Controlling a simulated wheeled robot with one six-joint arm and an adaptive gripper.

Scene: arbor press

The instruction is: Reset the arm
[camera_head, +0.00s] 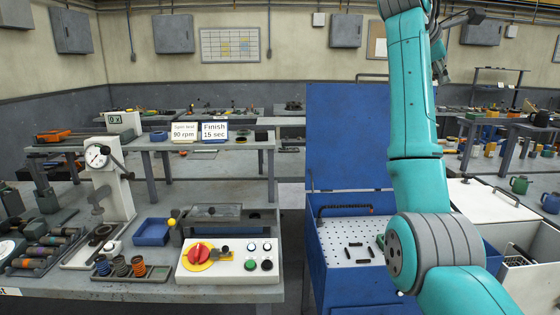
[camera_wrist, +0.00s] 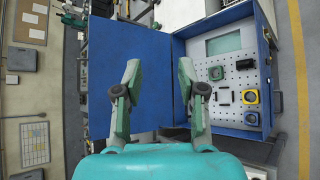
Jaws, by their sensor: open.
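My teal arm (camera_head: 415,110) rises on the right side of the head view and runs out past the top edge. My gripper (camera_wrist: 158,72) shows in the wrist view with its two fingers apart and nothing between them. It hangs over a blue box with its lid raised; the raised blue lid (camera_wrist: 128,75) lies behind the fingers. In the head view the lid (camera_head: 345,130) stands upright behind the box. A white press-like stand (camera_head: 113,195) with a round dial (camera_head: 97,156) stands on the left bench, well away from my arm.
The bench holds a control box (camera_head: 232,262) with a red knob, a blue tray (camera_head: 152,232) and a rack of coils (camera_head: 130,271). Signs (camera_head: 214,131) stand on a shelf. Small black pins (camera_head: 358,251) lie on the box's perforated panel. My arm blocks part of the right side.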

